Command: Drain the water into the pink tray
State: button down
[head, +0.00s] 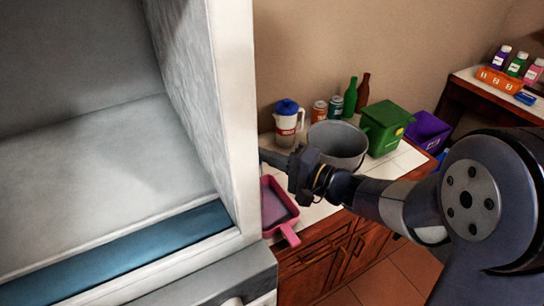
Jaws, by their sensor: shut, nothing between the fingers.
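The pink tray (290,234) sits on the white-topped counter beside the pale appliance, its handle towards the front. Its inside looks dull purple-grey, and I cannot tell whether it holds liquid. The appliance hides its left part. My gripper (268,157) is above and behind the tray, pointing left. Its fingers are shut and empty, with the tips close to the appliance's edge in the picture. I cannot tell whether they touch it. No water is clearly visible.
The open pale appliance (110,130) fills the left, with a blue front strip (130,248). A grey bucket (340,142), a blue-lidded jug (287,124), cans, bottles (350,97), a green bin (384,128) and a purple box (428,130) crowd the counter. A side shelf holds small bottles (517,64).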

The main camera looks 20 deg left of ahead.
jog(key=m+t, duration=0.1)
jog(key=s+m+t+h+b, duration=0.1)
jog(key=t, duration=0.1)
jog(key=s+m+t, duration=0.1)
jog(key=t, duration=0.1)
jog(key=shift+s+a+h, duration=0.25)
jog(key=shift+h, duration=0.05)
dwell(0.4)
